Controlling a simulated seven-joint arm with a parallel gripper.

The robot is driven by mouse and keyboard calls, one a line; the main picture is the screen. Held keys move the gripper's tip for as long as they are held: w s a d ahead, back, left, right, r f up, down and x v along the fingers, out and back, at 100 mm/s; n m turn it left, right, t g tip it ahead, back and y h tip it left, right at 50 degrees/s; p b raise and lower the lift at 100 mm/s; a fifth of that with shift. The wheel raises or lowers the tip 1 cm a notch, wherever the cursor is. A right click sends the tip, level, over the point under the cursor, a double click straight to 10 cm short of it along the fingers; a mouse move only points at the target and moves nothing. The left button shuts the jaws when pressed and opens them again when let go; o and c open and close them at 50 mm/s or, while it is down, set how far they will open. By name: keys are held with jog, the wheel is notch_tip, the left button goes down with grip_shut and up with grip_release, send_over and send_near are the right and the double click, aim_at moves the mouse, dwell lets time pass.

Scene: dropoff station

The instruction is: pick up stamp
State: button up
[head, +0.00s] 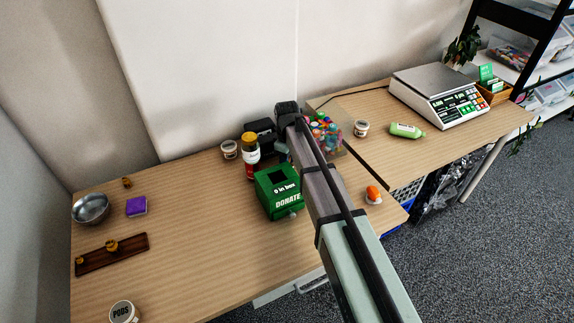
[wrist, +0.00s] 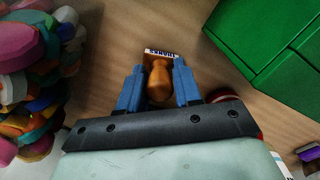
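The stamp (wrist: 159,82) has a rounded wooden handle and a small base with a white, dark-lettered label. In the wrist view it stands between the two blue fingers of my gripper (wrist: 159,88). The fingers are close together on both sides of the handle and look shut on it. I cannot tell whether the base touches the table. In the head view my gripper (head: 281,150) is behind the green donation box, and the stamp is hidden there.
A bin of colourful pieces (head: 327,137) is on the other side. A metal bowl (head: 91,208) and purple block (head: 136,206) lie left. The table's middle is clear.

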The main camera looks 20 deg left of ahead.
grip_shut()
